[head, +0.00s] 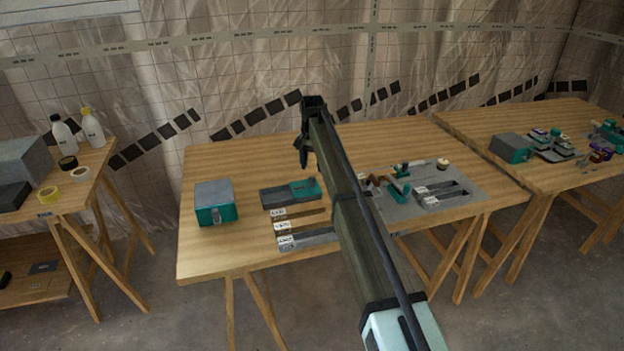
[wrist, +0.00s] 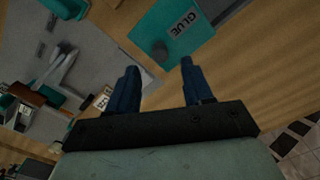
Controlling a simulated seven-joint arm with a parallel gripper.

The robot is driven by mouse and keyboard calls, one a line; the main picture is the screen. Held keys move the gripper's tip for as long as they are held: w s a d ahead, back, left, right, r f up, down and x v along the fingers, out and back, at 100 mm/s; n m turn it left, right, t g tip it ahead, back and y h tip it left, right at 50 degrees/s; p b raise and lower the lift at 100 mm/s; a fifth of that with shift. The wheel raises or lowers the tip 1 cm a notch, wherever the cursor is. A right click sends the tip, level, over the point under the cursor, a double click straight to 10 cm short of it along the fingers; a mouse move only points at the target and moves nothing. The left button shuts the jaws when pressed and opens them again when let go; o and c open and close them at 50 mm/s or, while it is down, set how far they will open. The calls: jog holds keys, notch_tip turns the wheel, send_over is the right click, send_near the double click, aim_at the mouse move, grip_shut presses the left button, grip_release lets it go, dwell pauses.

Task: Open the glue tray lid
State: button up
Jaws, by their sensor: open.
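A teal lid with a GLUE label (wrist: 180,30) shows at the top of the wrist view, with a dark, blurred round spot near its lower edge. It appears to be the teal end of the low grey-and-teal tray (head: 300,190) on the middle table in the head view. The lid looks flat and closed. My gripper (wrist: 159,67) is open, with nothing between its two blue fingers. In the head view my gripper (head: 304,160) hangs above the table, behind and above the tray, apart from it. The tray's inside is hidden.
A grey box with a teal front (head: 215,204) stands left of the tray. Labelled strips (head: 308,240) lie in front. A grey mat (head: 465,205) with tools and fittings lies at right. Side tables hold bottles, tape and parts. The table's left back corner is bare.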

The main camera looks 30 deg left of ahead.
aim_at(312, 177)
jog(key=shift+f, duration=3.2)
jog(key=shift+c, duration=0.5)
grip_shut()
